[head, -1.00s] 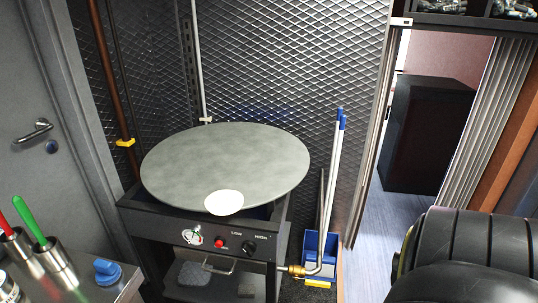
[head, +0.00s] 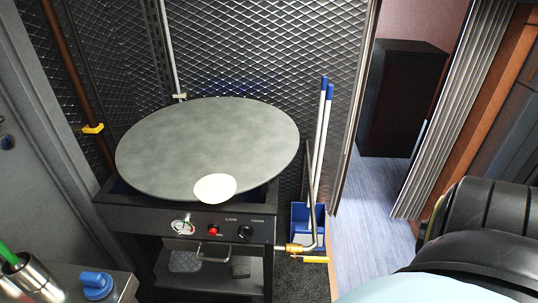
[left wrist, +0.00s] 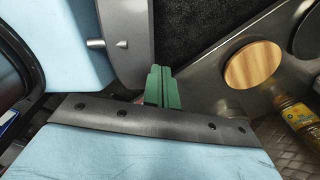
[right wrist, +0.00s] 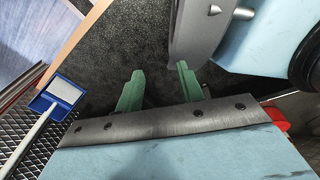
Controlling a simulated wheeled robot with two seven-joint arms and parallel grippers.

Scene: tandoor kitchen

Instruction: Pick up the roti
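The roti (head: 215,188) is a pale, round, flat disc. It lies at the front edge of the large round grey griddle (head: 205,140) in the head view, slightly overhanging the rim. My left gripper (left wrist: 160,70) shows only in the left wrist view; its green fingers are together with nothing seen between them. My right gripper (right wrist: 160,71) shows only in the right wrist view; its green fingers are apart and empty, above dark floor. Neither gripper is near the roti in the head view, and neither wrist view shows the roti.
The griddle sits on a black stove (head: 200,222) with knobs and a gas pipe at its right. A blue dustpan (head: 306,218) with long handles stands beside it. A steel counter with a blue knob (head: 96,285) is at the lower left. Blue floor lies open at the right.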

